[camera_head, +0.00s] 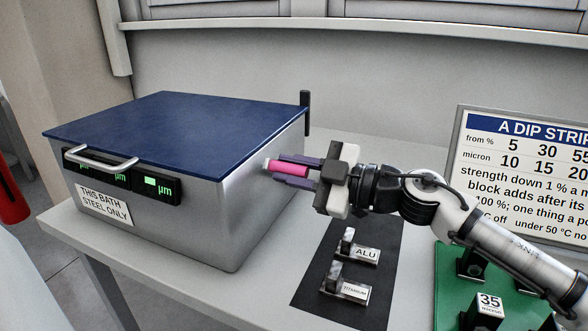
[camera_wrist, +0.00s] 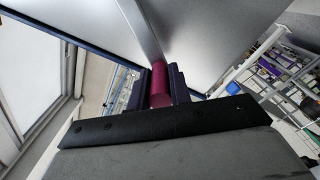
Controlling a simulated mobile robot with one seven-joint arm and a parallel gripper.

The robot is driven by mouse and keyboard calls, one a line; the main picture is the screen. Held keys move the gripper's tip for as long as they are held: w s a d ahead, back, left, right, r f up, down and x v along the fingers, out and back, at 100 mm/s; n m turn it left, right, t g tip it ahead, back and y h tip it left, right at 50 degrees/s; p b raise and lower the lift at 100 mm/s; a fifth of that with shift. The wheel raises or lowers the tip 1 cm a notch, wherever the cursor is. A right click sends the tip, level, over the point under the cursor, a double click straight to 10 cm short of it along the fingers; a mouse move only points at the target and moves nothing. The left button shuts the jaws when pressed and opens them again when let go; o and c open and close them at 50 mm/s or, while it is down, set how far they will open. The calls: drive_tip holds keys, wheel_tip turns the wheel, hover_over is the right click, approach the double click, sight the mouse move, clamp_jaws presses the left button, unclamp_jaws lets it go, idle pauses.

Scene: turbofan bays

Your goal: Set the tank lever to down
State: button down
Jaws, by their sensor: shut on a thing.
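The tank (camera_head: 230,190) is a steel box with a closed blue lid (camera_head: 180,130), standing on the bench. The pink lever (camera_head: 288,168) sticks out from the tank's right side, lying nearly level in the head view. My gripper (camera_head: 298,172) comes from the right, its purple fingers shut around the lever. In the wrist view the lever's magenta grip (camera_wrist: 160,84) sits between the two fingers (camera_wrist: 161,88), against the steel wall. The lever's pivot is hard to make out.
A black post (camera_head: 305,113) stands at the tank's back right corner. A dark mat (camera_head: 345,280) holds blocks marked ALU (camera_head: 364,255) and TITANIUM (camera_head: 352,290). A green board (camera_head: 450,290) and a printed sign (camera_head: 520,165) stand to the right, near my arm.

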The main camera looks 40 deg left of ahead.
drive_tip(key=shift+s+d+f+n+b, duration=0.1)
drive_tip(key=shift+s+f+n+b, duration=0.3)
drive_tip(key=shift+f, duration=0.35)
drive_tip(key=shift+s+d+f+n+b, duration=0.1)
drive_tip(key=shift+s+f+n+b, duration=0.1)
drive_tip(key=shift+s+f+b, duration=0.45)
drive_tip(key=shift+w+f, duration=0.1)
drive_tip(key=shift+w, duration=0.1)
drive_tip(key=c, duration=1.3)
unclamp_jaws()
drive_tip(key=v, duration=1.4)
drive_tip(key=shift+b, duration=0.35)
